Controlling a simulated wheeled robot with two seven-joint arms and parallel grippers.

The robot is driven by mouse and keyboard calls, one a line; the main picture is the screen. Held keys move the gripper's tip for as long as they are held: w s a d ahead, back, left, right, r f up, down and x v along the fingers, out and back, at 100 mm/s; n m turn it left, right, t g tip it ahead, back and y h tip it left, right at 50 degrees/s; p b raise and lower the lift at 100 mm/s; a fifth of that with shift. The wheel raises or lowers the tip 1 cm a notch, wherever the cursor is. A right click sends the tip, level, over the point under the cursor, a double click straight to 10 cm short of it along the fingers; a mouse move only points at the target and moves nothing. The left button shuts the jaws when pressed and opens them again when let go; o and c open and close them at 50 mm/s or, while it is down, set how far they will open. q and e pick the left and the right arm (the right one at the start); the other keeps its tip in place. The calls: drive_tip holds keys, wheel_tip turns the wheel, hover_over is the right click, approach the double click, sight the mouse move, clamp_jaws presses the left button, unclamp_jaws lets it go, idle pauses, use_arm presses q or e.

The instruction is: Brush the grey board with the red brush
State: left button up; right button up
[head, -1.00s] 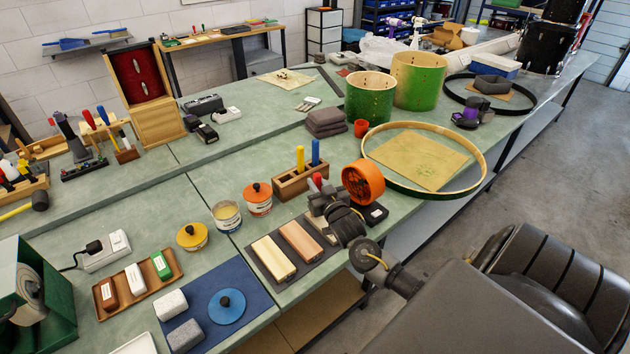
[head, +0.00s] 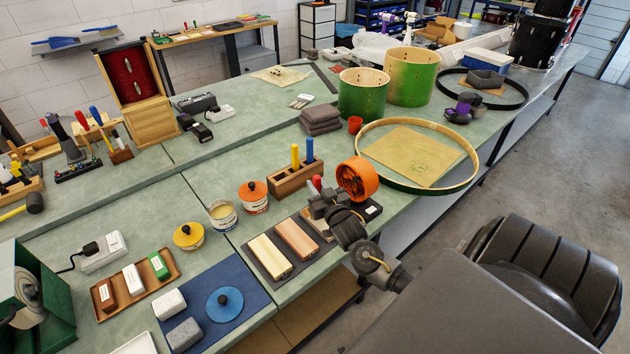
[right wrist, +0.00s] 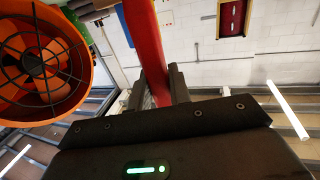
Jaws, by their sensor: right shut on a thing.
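My right gripper (head: 320,205) is shut on the red brush. Its red handle (right wrist: 148,50) runs between the fingers in the right wrist view, and a bit of red (head: 316,183) shows above the gripper in the head view. The bristles are hidden. A dark grey mat (head: 258,262) bears a cream board (head: 269,256) and a tan board (head: 297,240). My gripper is over the mat's far right end and hides part of it. A grey board cannot be clearly told apart there. My left gripper is out of view.
An orange fan (head: 357,179) stands close right of my gripper; it shows at left in the right wrist view (right wrist: 40,65). Behind is a wooden holder (head: 290,184) with yellow and blue handles. Tins (head: 222,216) stand to the left. A large hoop (head: 474,170) lies to the right.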

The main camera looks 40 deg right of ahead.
drive_tip(key=shift+s+p, duration=0.5)
drive_tip(key=shift+s, duration=0.55)
drive_tip(key=shift+s+p, duration=0.8)
drive_tip(key=shift+s, duration=0.65)
drive_tip(key=shift+s+a, duration=0.1)
drive_tip(key=shift+s, duration=0.1)
drive_tip(key=shift+s+p, duration=0.75)
drive_tip(key=shift+s, duration=0.55)
drive_tip(key=shift+w, duration=0.1)
